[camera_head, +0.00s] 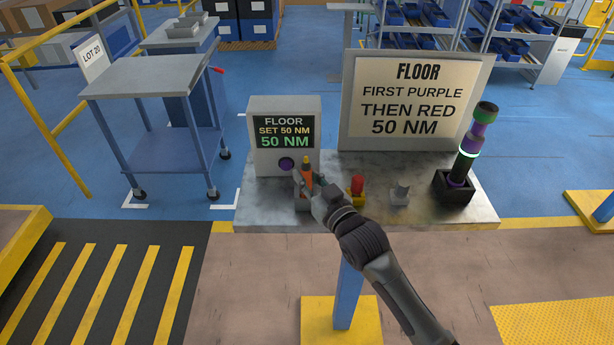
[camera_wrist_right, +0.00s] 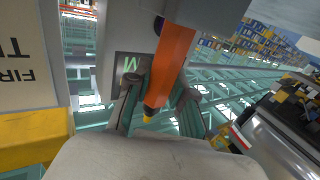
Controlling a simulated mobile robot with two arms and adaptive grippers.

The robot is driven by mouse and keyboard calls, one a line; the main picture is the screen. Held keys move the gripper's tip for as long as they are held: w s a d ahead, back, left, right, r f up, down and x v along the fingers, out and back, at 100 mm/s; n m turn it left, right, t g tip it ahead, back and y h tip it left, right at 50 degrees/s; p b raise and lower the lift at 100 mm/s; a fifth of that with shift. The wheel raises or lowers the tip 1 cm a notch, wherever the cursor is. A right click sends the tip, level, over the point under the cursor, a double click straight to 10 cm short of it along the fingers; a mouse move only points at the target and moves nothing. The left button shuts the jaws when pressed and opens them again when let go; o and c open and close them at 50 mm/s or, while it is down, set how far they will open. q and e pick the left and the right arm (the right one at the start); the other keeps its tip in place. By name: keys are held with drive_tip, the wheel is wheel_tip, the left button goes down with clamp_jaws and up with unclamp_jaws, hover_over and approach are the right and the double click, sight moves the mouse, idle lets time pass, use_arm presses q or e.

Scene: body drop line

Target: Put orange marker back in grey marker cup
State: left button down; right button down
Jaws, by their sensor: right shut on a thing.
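The orange marker (camera_head: 306,171) stands nearly upright above the front left of the grey bench, its yellow-orange tip up. My right gripper (camera_head: 312,187) is shut on it. The marker (camera_wrist_right: 174,62) also shows between the fingers (camera_wrist_right: 160,95) in the right wrist view, which looks upside down. A grey cup-like block (camera_head: 300,204) is partly hidden behind my right gripper, under the marker. In the wrist view a grey surface (camera_wrist_right: 208,12) covers the marker's lower end; I cannot tell whether that end is inside the cup. My left gripper is not in view.
A grey box with a 50 NM screen (camera_head: 284,134) stands behind the marker. A red and yellow piece (camera_head: 356,187), a small grey piece (camera_head: 400,193) and a tool in a black holder (camera_head: 453,188) stand to the right. A large sign (camera_head: 415,103) stands behind.

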drive_tip(key=shift+f+b, duration=0.65)
drive_tip(key=shift+f, duration=0.25)
drive_tip(key=c, duration=0.9)
unclamp_jaws()
drive_tip(key=shift+s, duration=0.1)
drive_tip(key=shift+p+v, duration=0.85)
drive_tip(key=shift+v, duration=0.25)
drive_tip(key=shift+p+v, duration=1.1)
drive_tip(key=shift+v, duration=1.25)
